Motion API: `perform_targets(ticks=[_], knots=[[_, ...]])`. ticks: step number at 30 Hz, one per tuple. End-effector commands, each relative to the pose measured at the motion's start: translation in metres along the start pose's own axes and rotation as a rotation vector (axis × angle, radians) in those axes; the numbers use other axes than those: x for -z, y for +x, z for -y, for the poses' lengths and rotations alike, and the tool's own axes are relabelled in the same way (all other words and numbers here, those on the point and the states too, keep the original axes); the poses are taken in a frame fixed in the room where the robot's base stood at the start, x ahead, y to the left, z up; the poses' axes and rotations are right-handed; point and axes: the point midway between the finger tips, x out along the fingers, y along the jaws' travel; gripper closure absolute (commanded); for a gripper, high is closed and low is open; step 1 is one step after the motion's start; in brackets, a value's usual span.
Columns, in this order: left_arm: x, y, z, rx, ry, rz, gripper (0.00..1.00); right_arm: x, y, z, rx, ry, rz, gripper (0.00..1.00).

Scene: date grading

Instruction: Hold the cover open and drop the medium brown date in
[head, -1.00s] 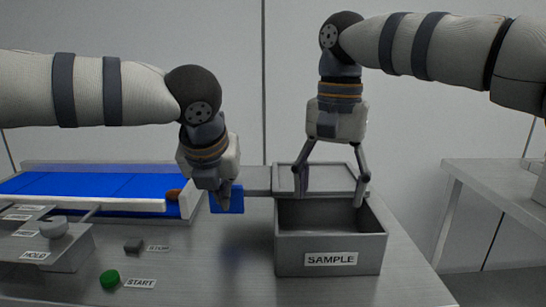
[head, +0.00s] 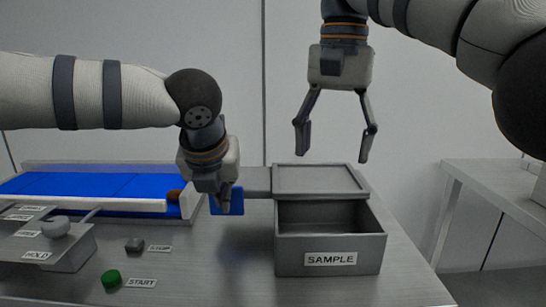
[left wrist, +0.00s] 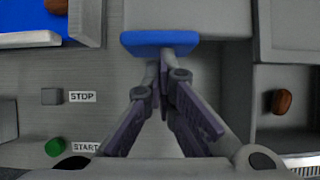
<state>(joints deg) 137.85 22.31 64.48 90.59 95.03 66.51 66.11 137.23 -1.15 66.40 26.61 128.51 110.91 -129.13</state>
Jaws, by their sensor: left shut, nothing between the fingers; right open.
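The grey SAMPLE box (head: 290,245) stands in the middle of the metal table, its front part uncovered. Its grey cover (head: 320,180) sits over the rear part, with a blue tab (head: 236,196) on the left. My left gripper (head: 226,208) is shut and empty, its fingertips at the blue tab; in the left wrist view the tab (left wrist: 160,42) is right at the tips. A brown date (left wrist: 282,101) lies inside the box in that view; the front wall hides it in the head view. My right gripper (head: 333,150) is open and empty, above the cover.
A blue conveyor (head: 90,185) at left carries another brown date (head: 173,195) by its end plate. In front are a green START button (head: 111,279), a dark STOP button (head: 134,244) and a panel with a knob (head: 55,227). A side table (head: 490,175) stands right.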

Motion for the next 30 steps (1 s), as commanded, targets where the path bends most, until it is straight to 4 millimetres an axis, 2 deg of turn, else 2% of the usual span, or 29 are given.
perform_targets(ticks=[1,14,30], knots=[[0.000,-0.006,0.000,-0.001,0.000,0.008,1.00,-0.003,-0.010,-0.001,0.006,0.000,-0.014,0.34],[0.016,-0.019,0.000,0.000,0.000,0.013,1.00,-0.017,-0.048,-0.006,0.030,-0.002,-0.070,0.34],[0.060,-0.039,0.000,0.000,0.000,0.003,1.00,-0.016,-0.046,-0.006,0.028,-0.002,-0.067,0.34]])
